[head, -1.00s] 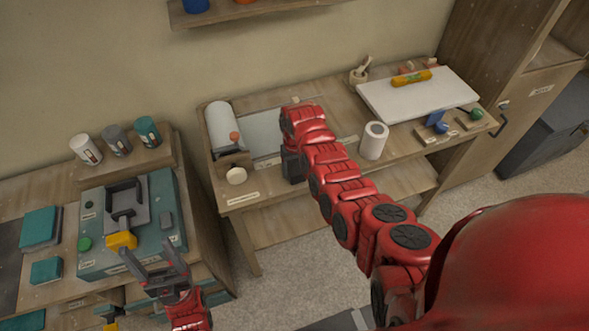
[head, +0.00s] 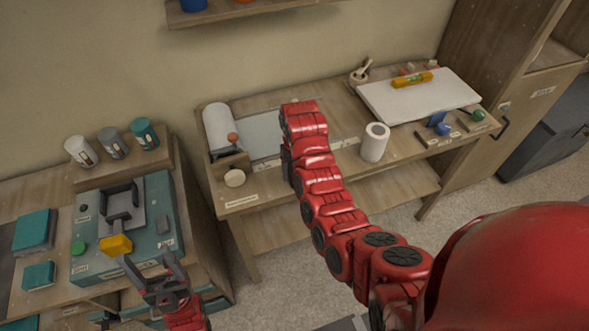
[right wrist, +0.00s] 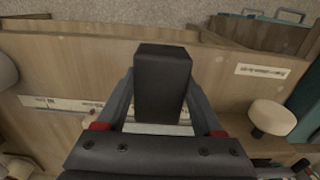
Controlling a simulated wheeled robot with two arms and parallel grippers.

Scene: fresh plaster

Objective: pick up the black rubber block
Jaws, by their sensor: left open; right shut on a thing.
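The black rubber block (right wrist: 162,80) stands out between the fingers of my right gripper (right wrist: 162,100) in the right wrist view. That gripper is shut on it, with a finger on each side, and holds it over the wooden bench. In the head view my right arm reaches over the middle bench and hides the block and most of the gripper. My left gripper (head: 148,262) is open and empty, with its fingers just in front of the yellow part (head: 116,245) of the teal machine.
The teal machine (head: 160,208) stands on the left bench. A wooden cabinet (head: 500,60) is at the right.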

